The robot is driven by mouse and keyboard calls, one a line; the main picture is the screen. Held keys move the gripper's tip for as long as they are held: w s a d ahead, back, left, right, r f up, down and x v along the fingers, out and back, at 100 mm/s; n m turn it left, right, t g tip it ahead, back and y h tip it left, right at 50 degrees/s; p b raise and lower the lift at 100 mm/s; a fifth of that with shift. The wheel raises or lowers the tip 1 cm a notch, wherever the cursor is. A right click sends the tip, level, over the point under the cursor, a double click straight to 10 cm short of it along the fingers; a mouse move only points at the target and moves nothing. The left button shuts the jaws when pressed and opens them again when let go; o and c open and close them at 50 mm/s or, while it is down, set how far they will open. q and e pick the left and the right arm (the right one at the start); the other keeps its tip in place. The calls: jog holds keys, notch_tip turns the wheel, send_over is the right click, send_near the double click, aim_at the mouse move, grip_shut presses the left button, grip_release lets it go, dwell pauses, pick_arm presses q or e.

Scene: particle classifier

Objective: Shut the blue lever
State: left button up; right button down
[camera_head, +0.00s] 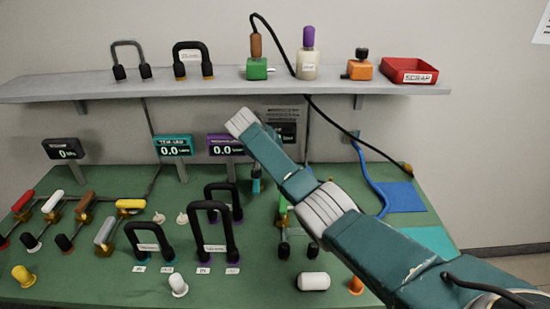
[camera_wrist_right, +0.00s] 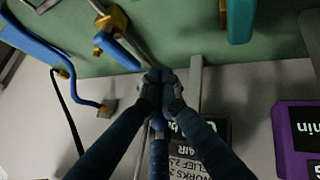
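The blue lever (camera_wrist_right: 118,50) shows in the right wrist view, with its handle slanting down from a brass valve body (camera_wrist_right: 117,17) on a grey pipe. My right gripper (camera_wrist_right: 160,82) has its dark fingers drawn together, with the tips close beside the handle's free end. I cannot tell whether they touch it. Nothing is clearly held between them. In the head view my right arm reaches in from the lower right and hides the blue lever and the gripper. My left gripper is in neither view.
Levers in red, white, brown and yellow (camera_head: 130,205) stand on the green bench (camera_head: 85,285) at left. Black-handled U-shaped pieces (camera_head: 238,225) stand mid-bench. Displays (camera_head: 173,146) and a shelf (camera_head: 210,88) lie behind. A blue hose (camera_wrist_right: 40,45) runs near the lever.

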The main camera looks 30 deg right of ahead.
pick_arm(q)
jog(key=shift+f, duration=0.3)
pick_arm(e)
jog(key=v, duration=0.4)
jog(key=shift+w+a, duration=0.3)
jog(key=shift+a, duration=0.1)
